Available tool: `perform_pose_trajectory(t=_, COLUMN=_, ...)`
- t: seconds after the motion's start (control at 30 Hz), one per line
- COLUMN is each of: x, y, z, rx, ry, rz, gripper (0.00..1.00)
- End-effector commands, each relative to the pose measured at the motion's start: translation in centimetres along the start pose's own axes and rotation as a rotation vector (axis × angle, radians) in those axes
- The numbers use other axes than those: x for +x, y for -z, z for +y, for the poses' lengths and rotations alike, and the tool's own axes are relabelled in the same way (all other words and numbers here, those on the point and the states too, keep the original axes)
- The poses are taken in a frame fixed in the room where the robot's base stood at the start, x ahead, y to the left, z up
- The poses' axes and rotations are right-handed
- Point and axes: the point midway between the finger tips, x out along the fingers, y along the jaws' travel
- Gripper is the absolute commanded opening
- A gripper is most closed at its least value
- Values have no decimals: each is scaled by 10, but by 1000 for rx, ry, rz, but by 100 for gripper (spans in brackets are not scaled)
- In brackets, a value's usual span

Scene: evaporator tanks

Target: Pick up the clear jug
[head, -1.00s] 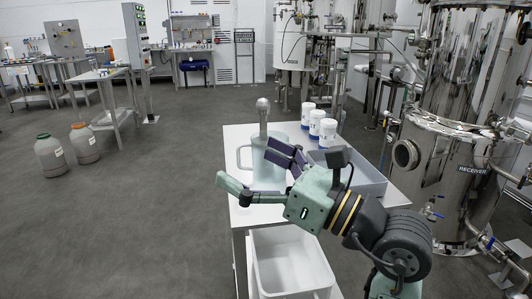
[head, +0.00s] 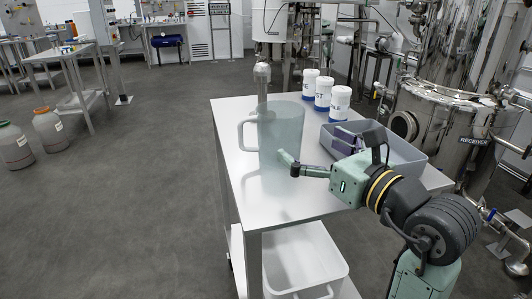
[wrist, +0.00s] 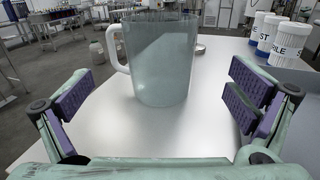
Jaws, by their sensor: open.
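The clear jug (head: 281,135) stands upright on the white table, a pale see-through cylinder with a handle (head: 246,134) on its left side. My gripper (head: 318,152) is open and empty, to the right of the jug in the head view, with one finger overlapping the jug's lower right side. In the wrist view the jug (wrist: 160,62) stands ahead, centred between the two purple-padded fingers (wrist: 160,98) and a little beyond them.
A metal piece with a rounded top (head: 262,75) rises at the jug's back left. White containers with blue bands (head: 323,92) stand at the table's back right. A grey tray (head: 405,152) lies right, beside my arm. A white bin (head: 305,262) sits below. The table's (head: 285,205) front is clear.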

Motion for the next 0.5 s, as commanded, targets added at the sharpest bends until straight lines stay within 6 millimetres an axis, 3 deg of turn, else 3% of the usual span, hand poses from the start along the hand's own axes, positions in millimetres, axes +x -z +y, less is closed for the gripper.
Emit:
perform_pose_trajectory(t=0.03, x=0, y=16, z=-1, rx=-1, ry=1, rz=-1, gripper=100)
perform_pose_trajectory(t=0.27, x=6, y=28, z=-1, rx=7, ry=-3, rz=6, gripper=100)
perform_pose_trajectory(t=0.5, x=44, y=28, z=-1, rx=16, ry=-6, rz=11, gripper=100)
